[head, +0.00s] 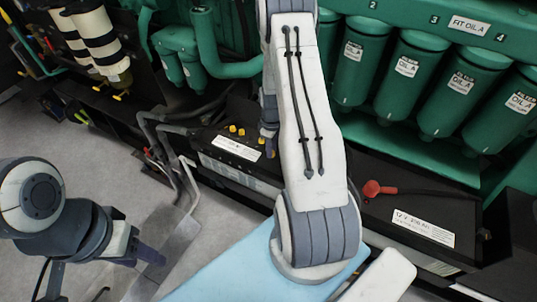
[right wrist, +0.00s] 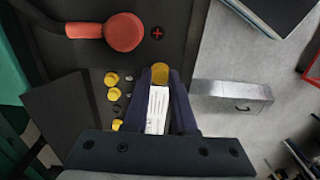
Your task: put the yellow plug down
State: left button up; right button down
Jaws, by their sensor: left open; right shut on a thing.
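The yellow plug (right wrist: 160,73) is between the fingertips of my right gripper (right wrist: 163,82) in the right wrist view, over the dark battery top. My right gripper is shut on it. A white label (right wrist: 157,112) shows between the fingers. Other yellow plugs (right wrist: 112,79) sit on the battery to the left of the fingers. In the head view several yellow plugs (head: 233,129) show on the left battery (head: 228,168), and my right arm hides most of my right gripper and the held plug. My left gripper (head: 150,257) is open and empty above the floor at lower left.
A red terminal cap (right wrist: 124,32) with its cable lies beside the plugs in the wrist view. Another red cap (head: 372,188) is on the right battery (head: 435,212). Green filters (head: 405,72) line the back. Grey pipes (head: 165,130) stand left of the left battery. Floor is open at left.

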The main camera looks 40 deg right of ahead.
aim_at(268, 162)
jog(key=shift+w+a+f, duration=0.25)
jog(key=shift+w+f, duration=0.2)
jog(key=shift+w, duration=0.2)
notch_tip(268, 162, down, 3)
jog(key=shift+f+p, duration=0.1)
jog(key=shift+p, duration=0.4)
jog(key=shift+f, duration=0.3)
jog(key=shift+f, duration=0.2)
jog(key=c, duration=0.7)
grip_release()
